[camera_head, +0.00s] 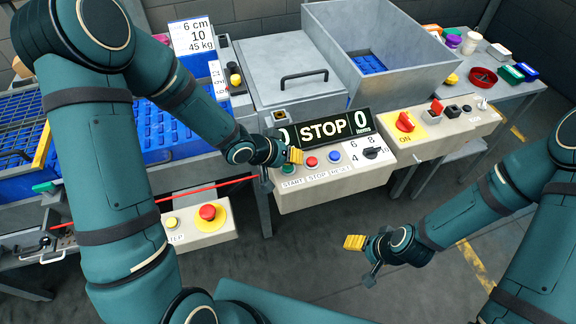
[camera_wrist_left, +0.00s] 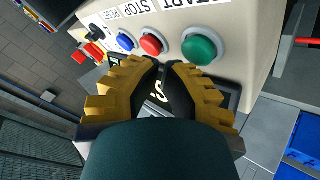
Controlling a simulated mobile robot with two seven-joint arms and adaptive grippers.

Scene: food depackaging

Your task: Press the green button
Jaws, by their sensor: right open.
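The green button (camera_wrist_left: 201,47) is a round dome on the pale control box, above the START label side, and sits just ahead of my left gripper in the left wrist view. Beside it are a red button (camera_wrist_left: 152,43) and a blue button (camera_wrist_left: 127,41). My left gripper (camera_wrist_left: 166,66) has yellow fingers whose dark tips come together, with nothing held. In the head view my left gripper (camera_head: 294,156) is over the left end of the box and partly hides the green button there. My right gripper (camera_head: 356,243) is open and empty, in front of the box, low over the floor.
The STOP display (camera_head: 324,128) stands behind the buttons, and a rotary knob (camera_head: 372,153) is to their right. A separate box with a red emergency button (camera_head: 208,212) is at left. Another panel with a red ON switch (camera_head: 405,122) is at right. Floor in front is clear.

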